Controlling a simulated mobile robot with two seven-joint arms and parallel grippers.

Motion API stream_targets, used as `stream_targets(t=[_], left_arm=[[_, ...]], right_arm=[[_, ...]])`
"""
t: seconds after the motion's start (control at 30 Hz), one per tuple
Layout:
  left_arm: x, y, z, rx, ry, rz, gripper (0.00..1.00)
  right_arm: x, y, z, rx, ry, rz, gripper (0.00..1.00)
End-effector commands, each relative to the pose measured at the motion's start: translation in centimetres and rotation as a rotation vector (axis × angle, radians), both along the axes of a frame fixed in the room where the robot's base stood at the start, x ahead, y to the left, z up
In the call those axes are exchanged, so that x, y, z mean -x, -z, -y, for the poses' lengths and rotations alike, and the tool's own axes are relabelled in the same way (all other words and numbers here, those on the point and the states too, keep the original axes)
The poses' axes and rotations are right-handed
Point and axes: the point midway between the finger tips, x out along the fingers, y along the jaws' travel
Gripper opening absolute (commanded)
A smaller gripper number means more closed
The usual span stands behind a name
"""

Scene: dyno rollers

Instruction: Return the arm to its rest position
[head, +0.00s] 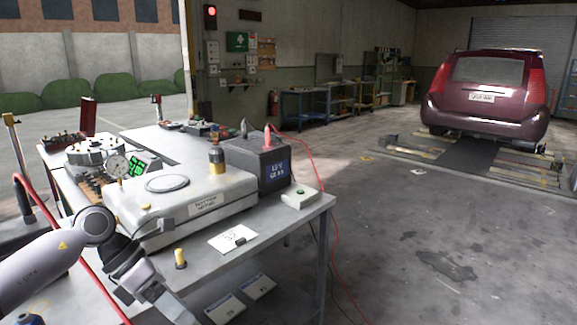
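My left arm (50,268) comes in from the lower left. It bends at a rounded grey joint (95,226) and its wrist links run down to the bottom edge, in front of the workbench (285,222). No fingers of the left gripper show; that end of the arm is cut off by the bottom of the picture. My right arm and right gripper are not in view.
Open floor lies right, towards a maroon car (490,100).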

Motion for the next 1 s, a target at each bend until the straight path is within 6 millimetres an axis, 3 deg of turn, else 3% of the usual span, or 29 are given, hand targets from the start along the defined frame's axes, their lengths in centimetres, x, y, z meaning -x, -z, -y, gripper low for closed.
stream_targets(t=[0.03,0.2,0.3,0.43,0.57,0.73,0.87,1.0], left_arm=[[0.9,1.0,2.9,0.115,-0.007,-0.034,0.6],[3.0,1.1,10.2,0.497,-0.113,-0.154,0.6],[3.7,0.6,12.9,0.711,-0.219,-0.251,0.6],[4.0,0.0,14.7,0.968,-0.404,-0.402,0.6],[3.6,0.4,14.5,1.193,-0.638,-0.575,0.6],[3.1,3.2,12.1,1.424,-1.007,-0.821,0.6],[3.8,7.5,9.3,1.545,-1.333,-1.021,0.6],[6.4,13.5,6.1,1.61,-1.716,-1.237,0.6]], right_arm=[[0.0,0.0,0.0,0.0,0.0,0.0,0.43],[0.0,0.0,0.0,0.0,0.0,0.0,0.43],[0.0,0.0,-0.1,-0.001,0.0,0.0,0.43],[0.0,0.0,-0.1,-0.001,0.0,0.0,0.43],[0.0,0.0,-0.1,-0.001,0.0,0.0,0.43],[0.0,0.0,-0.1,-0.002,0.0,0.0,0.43],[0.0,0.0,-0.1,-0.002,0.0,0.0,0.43],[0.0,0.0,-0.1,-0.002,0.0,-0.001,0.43]])
